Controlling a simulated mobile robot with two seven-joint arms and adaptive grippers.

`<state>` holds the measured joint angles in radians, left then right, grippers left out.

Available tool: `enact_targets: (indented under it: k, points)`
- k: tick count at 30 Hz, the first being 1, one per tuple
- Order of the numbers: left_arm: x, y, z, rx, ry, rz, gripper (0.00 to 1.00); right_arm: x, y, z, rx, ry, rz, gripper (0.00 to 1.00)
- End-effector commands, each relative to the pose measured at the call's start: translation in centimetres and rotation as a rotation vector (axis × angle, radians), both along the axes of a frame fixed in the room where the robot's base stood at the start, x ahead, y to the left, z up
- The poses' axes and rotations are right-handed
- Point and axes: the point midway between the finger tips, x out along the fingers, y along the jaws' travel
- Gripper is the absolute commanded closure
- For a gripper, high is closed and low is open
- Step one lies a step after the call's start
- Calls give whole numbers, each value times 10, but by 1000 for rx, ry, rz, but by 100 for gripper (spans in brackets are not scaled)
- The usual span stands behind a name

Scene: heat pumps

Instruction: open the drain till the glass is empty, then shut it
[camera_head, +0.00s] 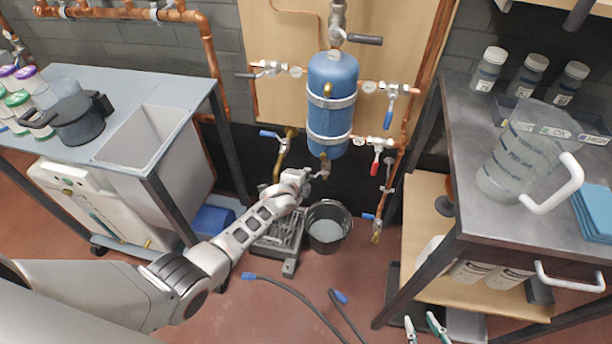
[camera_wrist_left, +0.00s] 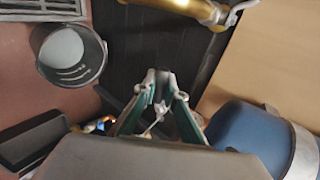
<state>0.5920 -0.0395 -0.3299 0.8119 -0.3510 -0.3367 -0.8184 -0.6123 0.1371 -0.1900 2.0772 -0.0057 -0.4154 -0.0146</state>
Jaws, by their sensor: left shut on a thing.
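The blue tank (camera_head: 331,75) with two metal bands hangs upright on the wooden panel; part of it also shows in the left wrist view (camera_wrist_left: 255,140). A drain fitting (camera_head: 325,166) comes out of its bottom. My left gripper (camera_head: 302,179) is beside and just below this fitting. In the left wrist view its fingers (camera_wrist_left: 160,90) are closed together on a small part, apparently the drain handle, largely hidden between them. A black bucket (camera_head: 327,241) stands below with a pale grey surface inside. I cannot make out a glass or its level.
A red-handled valve (camera_head: 376,160) and blue-handled valves (camera_head: 391,105) sit on copper pipes around the tank. Loose hoses (camera_head: 300,300) lie on the floor. A sink bench (camera_head: 120,85) stands left, a dark worktop (camera_head: 470,130) with a clear jug (camera_head: 515,165) right.

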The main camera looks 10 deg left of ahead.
Motion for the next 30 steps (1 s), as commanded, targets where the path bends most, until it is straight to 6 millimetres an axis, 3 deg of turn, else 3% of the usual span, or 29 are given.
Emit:
enact_targets:
  k: [5, 6, 8, 22, 30]
  points:
    - [1, 1, 1, 5, -1, -2, 100, 3, -1, 3, -1, -8, 3, 72]
    - [1, 1, 1, 5, -1, -2, 84, 3, -1, 3, -2, -9, 3, 72]
    - [1, 1, 1, 4, -1, -1, 72, 4, -1, 4, -3, -11, 4, 72]
    - [-3, 2, 3, 3, -2, 1, 72, 6, -1, 5, -4, -15, 6, 72]
    - [-22, 4, 16, 3, -3, 0, 72, 4, -1, 5, -4, -12, 5, 72]
